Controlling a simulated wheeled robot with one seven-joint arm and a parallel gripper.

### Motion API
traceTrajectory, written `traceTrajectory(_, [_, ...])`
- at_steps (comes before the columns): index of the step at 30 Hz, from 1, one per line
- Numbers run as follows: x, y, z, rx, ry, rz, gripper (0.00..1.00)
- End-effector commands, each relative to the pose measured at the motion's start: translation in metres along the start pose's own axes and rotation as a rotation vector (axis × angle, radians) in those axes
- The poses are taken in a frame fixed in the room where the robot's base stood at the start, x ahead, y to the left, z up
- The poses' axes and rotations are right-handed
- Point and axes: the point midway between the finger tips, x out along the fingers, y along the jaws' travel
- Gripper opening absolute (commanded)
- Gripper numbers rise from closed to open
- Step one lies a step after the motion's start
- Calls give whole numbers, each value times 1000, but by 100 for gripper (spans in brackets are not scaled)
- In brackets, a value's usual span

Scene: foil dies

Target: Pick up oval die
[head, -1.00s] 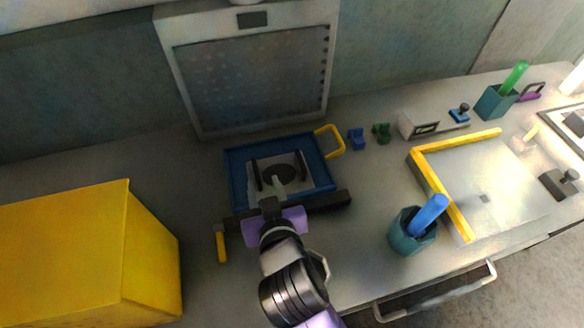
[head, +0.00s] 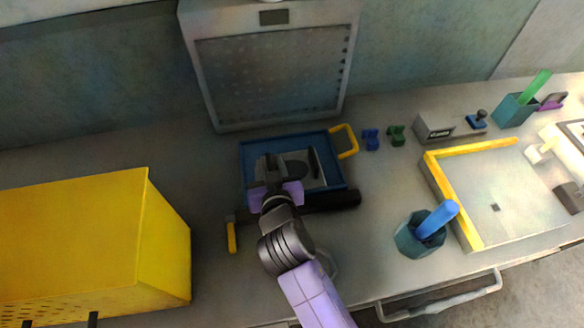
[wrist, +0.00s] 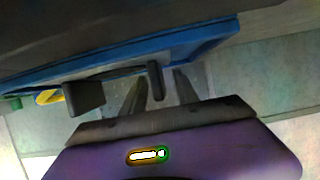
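A grey plate with a dark oval (head: 294,168) in its middle sits in the blue tray (head: 243,158). It is the only oval-marked thing I can make out; I take it as the oval die. A thin black upright bar (head: 313,162) stands at its right side. My gripper (head: 268,166) is low over the plate's left part, left of the dark oval, and hides that side. In the wrist view my gripper (wrist: 160,88) has its two fingers apart, with a dark post (wrist: 155,80) between them. Contact cannot be told. The blue tray edge (wrist: 200,45) runs behind.
A yellow box (head: 80,240) stands left. The tray has a yellow handle (head: 348,140); small blue (head: 371,139) and green (head: 397,135) pieces lie beside it. A teal cup (head: 410,240) with a blue stick and a yellow-edged board (head: 510,195) are right. Open counter lies between.

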Motion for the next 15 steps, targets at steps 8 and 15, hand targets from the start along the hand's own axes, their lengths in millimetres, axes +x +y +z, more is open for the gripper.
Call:
traceTrajectory(8, [0, 0, 0, 0, 0, 0, 0])
traceTrajectory(15, [0, 0, 0, 0, 0, 0, 0])
